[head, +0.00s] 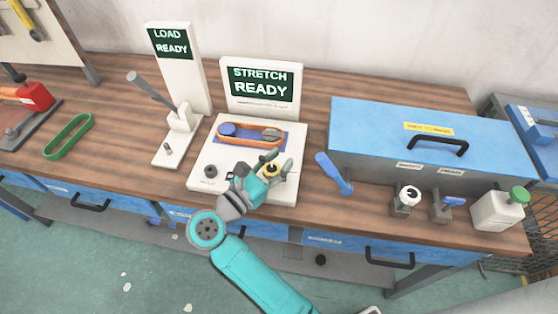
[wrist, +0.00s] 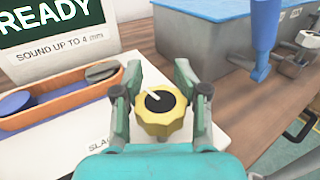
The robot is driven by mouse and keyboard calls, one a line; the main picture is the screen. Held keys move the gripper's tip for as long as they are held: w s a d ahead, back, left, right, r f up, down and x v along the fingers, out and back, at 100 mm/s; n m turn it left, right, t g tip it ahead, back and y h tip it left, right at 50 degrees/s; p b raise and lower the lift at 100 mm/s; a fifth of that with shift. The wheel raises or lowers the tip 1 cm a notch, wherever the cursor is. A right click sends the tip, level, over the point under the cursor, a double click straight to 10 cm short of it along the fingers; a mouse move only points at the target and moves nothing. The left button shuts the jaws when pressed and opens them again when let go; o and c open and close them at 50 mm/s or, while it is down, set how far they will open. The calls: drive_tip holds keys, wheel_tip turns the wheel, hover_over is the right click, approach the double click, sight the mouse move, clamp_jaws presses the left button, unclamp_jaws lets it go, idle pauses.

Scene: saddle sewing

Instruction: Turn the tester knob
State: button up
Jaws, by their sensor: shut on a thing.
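The tester (head: 210,155) is a white panel on the bench with an upright screen (head: 260,90) reading "STRETCH READY". An orange belt loops around a blue pulley (head: 228,129) and a grey one on it. The yellow tester knob (wrist: 160,112), with a black centre and a white pointer line, sits at the panel's right front. In the wrist view the pointer aims to the upper left. My gripper (head: 275,167) is over the knob with one finger on each side, shut on it. The fingers partly hide the knob in the head view.
A second tester (head: 180,70) with a lever reads "LOAD READY" to the left. A green belt (head: 68,137) lies further left. A blue toolbox (head: 380,125), a blue-handled tool (head: 335,173) and a white bottle (head: 497,210) stand to the right.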

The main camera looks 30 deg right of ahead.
drive_tip(key=shift+a+f+n+t+y, duration=0.1)
drive_tip(key=shift+n+t+y, duration=0.4)
drive_tip(key=shift+t, duration=0.4)
drive_tip(key=n+t+y, duration=0.2)
drive_tip(key=t, duration=0.1)
drive_tip(key=n+t+y, duration=0.1)
drive_tip(key=n, duration=0.1)
drive_tip(key=shift+w+a, duration=0.2)
drive_tip(key=shift+w, duration=0.05)
drive_tip(key=shift+w+a+n+t+y, duration=0.15)
drive_tip(key=shift+n+t+y, duration=0.7)
drive_tip(key=shift+y, duration=0.35)
drive_tip(key=shift+w+a+n+t+y, duration=0.15)
drive_tip(key=shift+n+t+y, duration=0.65)
drive_tip(key=shift+y, duration=0.4)
drive_tip(key=o, duration=1)
drive_tip(key=shift+c, duration=0.2)
drive_tip(key=shift+s+a, duration=0.1)
drive_tip(key=shift+s, duration=0.05)
drive_tip(key=v, duration=1.1)
drive_tip(key=shift+s, duration=0.4)
